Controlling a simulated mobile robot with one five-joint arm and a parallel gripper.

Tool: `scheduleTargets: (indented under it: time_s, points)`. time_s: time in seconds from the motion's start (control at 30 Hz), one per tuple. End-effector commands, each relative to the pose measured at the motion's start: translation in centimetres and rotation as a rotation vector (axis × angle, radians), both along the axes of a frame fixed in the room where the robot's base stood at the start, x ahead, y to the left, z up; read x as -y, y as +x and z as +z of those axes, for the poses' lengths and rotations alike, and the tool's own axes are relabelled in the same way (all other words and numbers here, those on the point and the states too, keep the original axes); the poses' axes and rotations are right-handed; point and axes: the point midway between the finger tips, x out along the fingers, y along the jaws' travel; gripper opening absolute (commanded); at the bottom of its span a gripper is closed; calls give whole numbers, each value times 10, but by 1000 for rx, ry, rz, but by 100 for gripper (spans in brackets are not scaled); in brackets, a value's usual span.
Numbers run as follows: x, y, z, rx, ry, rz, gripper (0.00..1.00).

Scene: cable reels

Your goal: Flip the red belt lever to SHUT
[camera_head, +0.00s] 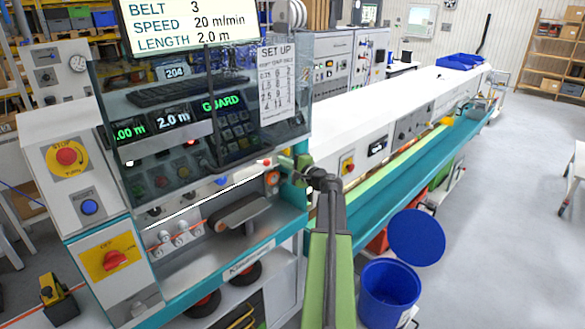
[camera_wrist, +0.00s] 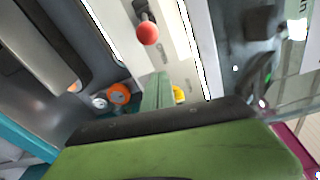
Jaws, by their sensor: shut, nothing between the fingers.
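The red belt lever shows in the wrist view as a red ball knob (camera_wrist: 147,33) on a short dark arm, on a pale panel strip. In the head view a small red spot (camera_head: 267,162) beside my gripper looks like the same knob. My gripper (camera_head: 291,166) is at the right end of the machine's front panel, below the clear guard. In the wrist view its green fingertips (camera_wrist: 157,90) are together and empty, pointing toward the panel. A visible gap separates them from the red knob. I cannot read any lever markings.
An orange knob (camera_wrist: 119,94) sits close beside my fingertips. The clear guard (camera_head: 195,110) overhangs the panel. A grey belt unit (camera_head: 240,212) is below left. A long white machine bed (camera_head: 370,120) with a teal edge runs back right. A blue bin (camera_head: 388,292) stands on the floor.

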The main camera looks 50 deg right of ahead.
Motion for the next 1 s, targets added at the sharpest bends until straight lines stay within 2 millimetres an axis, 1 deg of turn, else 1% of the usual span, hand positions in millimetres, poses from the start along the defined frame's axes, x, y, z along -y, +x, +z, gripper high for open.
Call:
scheduleTargets:
  time_s: [0.03, 0.07, 0.1, 0.2, 0.37, 0.77, 0.87, 1.0]
  points:
    - [4, 13, -1, -1, 0, 2, 0]
    - [4, 18, -2, -1, 0, 2, 0]
    - [-10, 10, 3, 0, 0, 1, 0]
    - [-25, 6, 6, 0, 0, 0, 0]
    - [-36, 5, 7, 0, 0, 0, 0]
    - [-36, 4, 7, 0, 1, -4, 0]
    - [-33, 0, 7, 0, 1, -20, 0]
    - [-26, -10, 7, -1, 1, -70, 0]
